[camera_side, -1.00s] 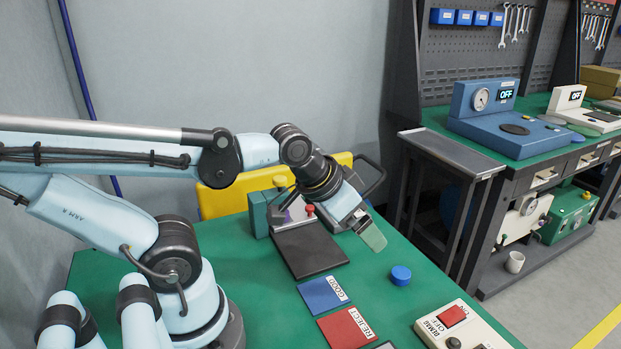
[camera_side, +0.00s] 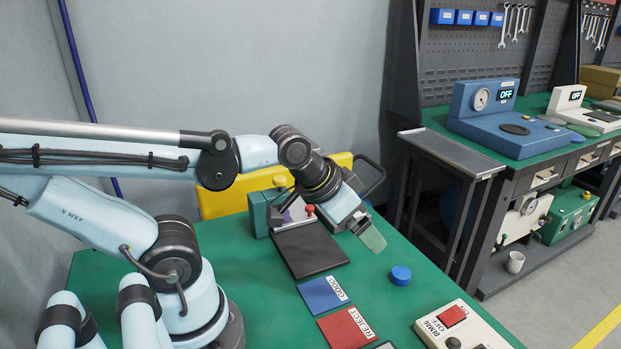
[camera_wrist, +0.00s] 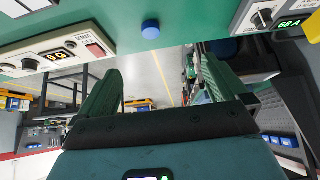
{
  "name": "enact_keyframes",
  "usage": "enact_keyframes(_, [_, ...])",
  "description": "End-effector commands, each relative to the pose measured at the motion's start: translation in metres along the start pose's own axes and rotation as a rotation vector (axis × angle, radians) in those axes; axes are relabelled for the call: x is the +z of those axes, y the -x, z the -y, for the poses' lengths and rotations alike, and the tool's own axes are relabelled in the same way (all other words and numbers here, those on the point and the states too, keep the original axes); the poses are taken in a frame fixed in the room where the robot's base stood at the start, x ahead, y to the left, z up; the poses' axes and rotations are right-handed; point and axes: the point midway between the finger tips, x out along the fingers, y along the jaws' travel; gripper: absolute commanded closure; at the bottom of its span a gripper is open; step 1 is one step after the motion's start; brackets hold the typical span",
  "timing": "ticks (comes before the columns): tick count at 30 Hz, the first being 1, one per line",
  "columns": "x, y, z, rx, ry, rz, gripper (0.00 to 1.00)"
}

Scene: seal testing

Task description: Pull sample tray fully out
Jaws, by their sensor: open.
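A dark flat plate (camera_side: 311,251), which looks like the sample tray, lies on the green table in front of a teal unit (camera_side: 262,213). A red knob (camera_side: 309,210) stands at its back edge, beside a light panel. I cannot tell how far the tray is drawn out. My gripper (camera_side: 371,240) hangs in the air to the right of the tray and does not touch it. In the wrist view its two green fingers (camera_wrist: 158,92) are spread apart with nothing between them. My wrist hides part of the area behind the knob.
A blue GOOD pad (camera_side: 322,294) and red REJECT pad (camera_side: 347,329) lie in front of the tray. A blue round cap (camera_side: 401,275) sits to the right. A control box with a red switch (camera_side: 452,316) is at front right. A yellow case (camera_side: 238,194) stands behind.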

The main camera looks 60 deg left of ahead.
Motion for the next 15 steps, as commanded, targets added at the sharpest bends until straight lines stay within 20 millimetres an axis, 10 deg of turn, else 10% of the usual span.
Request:
enact_keyframes(8, [-0.005,0.001,0.008,-0.016,-0.031,0.024,0.28])
enact_keyframes(15, [-0.03,0.004,0.064,-0.061,-0.246,0.203,0.5])
